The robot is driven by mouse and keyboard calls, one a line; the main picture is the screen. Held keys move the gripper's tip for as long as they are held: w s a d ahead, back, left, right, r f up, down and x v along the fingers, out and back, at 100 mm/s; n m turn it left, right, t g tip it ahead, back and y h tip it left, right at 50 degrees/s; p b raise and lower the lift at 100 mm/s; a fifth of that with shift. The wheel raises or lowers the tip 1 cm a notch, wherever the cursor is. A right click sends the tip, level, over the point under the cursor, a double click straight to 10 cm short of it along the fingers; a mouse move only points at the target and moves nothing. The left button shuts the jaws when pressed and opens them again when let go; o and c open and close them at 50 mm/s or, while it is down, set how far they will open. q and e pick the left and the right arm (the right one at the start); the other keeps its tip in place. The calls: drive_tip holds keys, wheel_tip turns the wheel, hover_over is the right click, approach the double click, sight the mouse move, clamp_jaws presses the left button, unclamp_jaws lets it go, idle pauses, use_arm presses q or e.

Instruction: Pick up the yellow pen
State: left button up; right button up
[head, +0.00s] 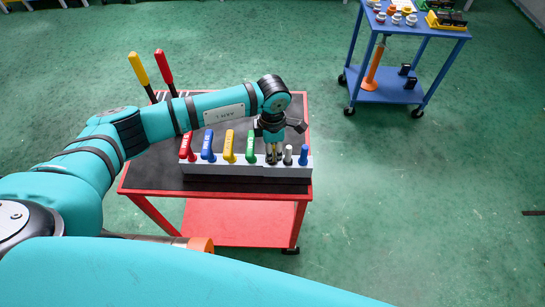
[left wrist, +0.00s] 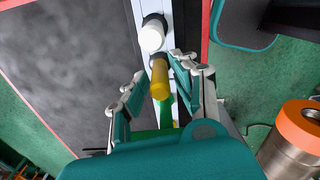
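The yellow pen (left wrist: 160,80) stands between the two fingers of my left gripper (left wrist: 159,68) in the left wrist view. The fingers are spread, with a gap on each side of the pen. In the head view my left gripper (head: 273,157) points down at the grey rack (head: 235,171) on the red cart, between a green-handled tool (head: 251,146) and a white-grey pen (head: 288,155). The gripper mostly hides the yellow pen there. My right gripper is not in view.
Red, blue and yellow handled tools (head: 229,146) stand left in the rack, a blue pen (head: 303,155) at its right end. Red and yellow long handles (head: 139,69) rise at the cart's back left. A blue cart (head: 398,88) stands back right; the green floor between is clear.

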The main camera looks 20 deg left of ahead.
use_arm(q)
clamp_jaws()
wheel_tip(320, 180, up, 9)
drive_tip(key=b, duration=0.3)
drive_tip(key=shift+r, duration=0.55)
